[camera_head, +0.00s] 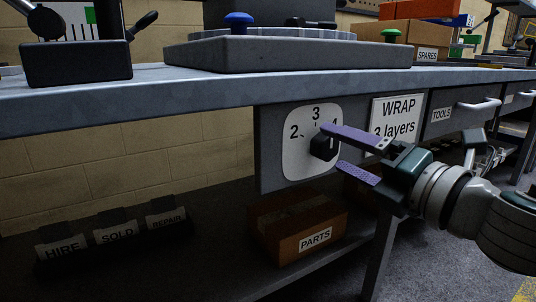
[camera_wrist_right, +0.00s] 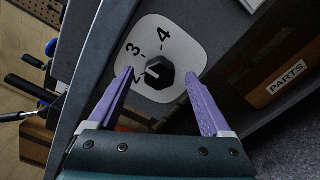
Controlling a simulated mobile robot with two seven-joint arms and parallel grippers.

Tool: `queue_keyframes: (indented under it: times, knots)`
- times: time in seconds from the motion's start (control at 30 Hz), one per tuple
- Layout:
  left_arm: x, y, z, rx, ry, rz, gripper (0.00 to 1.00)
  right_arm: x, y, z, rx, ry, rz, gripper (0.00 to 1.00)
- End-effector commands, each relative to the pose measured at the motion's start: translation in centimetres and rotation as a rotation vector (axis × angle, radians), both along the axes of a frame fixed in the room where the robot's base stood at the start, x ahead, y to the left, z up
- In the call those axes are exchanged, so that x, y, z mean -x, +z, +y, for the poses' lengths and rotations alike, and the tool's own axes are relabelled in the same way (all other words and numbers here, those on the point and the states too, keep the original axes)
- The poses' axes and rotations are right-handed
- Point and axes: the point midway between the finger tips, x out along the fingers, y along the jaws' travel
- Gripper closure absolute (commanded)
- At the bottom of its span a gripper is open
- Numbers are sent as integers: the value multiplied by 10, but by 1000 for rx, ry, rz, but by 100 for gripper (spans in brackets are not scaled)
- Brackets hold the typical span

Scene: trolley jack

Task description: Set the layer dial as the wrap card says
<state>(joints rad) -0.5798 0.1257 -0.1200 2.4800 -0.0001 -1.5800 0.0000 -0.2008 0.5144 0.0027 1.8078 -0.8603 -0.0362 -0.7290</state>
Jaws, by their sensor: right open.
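The layer dial (camera_head: 299,165) is a white plate with a black knob (camera_head: 322,149) on the grey panel under the bench top. In the head view its 2 and 3 are clear, and the right side is partly covered by my gripper. In the right wrist view the knob (camera_wrist_right: 160,74) has a white mark that seems to face the 2, though this is hard to read. The wrap card (camera_head: 398,108) reads "WRAP 3 layers". My right gripper (camera_head: 332,147) is open, its purple fingers on either side of the knob; contact cannot be told. My left gripper is not in view.
A drawer marked TOOLS (camera_head: 442,115) with a bar handle is right of the card. A PARTS box (camera_head: 290,238) and HIRE, SOLD and REPAIR holders stand below. The bench top (camera_head: 150,82) overhangs the dial and bears a grey platform (camera_head: 250,55).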

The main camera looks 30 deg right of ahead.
Motion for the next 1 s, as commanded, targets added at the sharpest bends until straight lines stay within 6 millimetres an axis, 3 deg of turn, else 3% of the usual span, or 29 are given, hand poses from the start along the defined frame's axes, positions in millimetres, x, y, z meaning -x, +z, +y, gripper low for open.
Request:
queue_keyframes:
  times: [0.2,0.43,1.0]
  knots:
    - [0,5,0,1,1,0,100,41,0,-3,-3,-2,4,17]
    - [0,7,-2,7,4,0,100,73,0,-6,-2,-2,1,17]
    - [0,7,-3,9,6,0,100,80,0,-6,1,0,-1,17]
